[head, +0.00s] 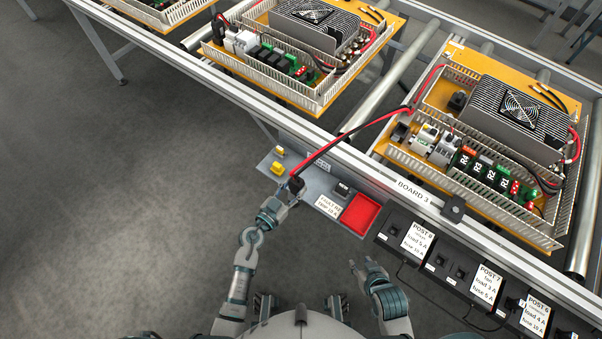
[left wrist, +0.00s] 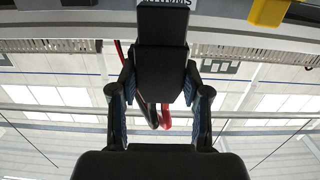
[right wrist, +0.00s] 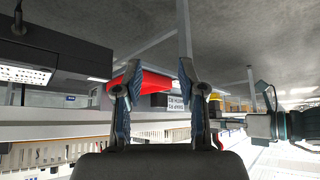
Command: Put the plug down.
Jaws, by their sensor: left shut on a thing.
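The black plug (head: 296,183) is held in my left gripper (head: 288,190), over the small grey shelf on the front rail. A red and black cable (head: 345,138) runs from the plug up to the board on the right. In the left wrist view the plug (left wrist: 161,50) sits between the two fingers, with the cable (left wrist: 158,115) showing behind it. Whether the plug touches the shelf I cannot tell. My right gripper (head: 364,266) is open and empty, low in front of the rail. Its fingers stand apart in the right wrist view (right wrist: 158,75).
The grey shelf (head: 317,186) carries yellow pieces (head: 278,166), a small black block (head: 342,189), a label card (head: 327,207) and a red tray (head: 363,214). Black post units (head: 405,236) line the rail to the right. Board 3 (head: 400,172) lies behind. Open floor lies left.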

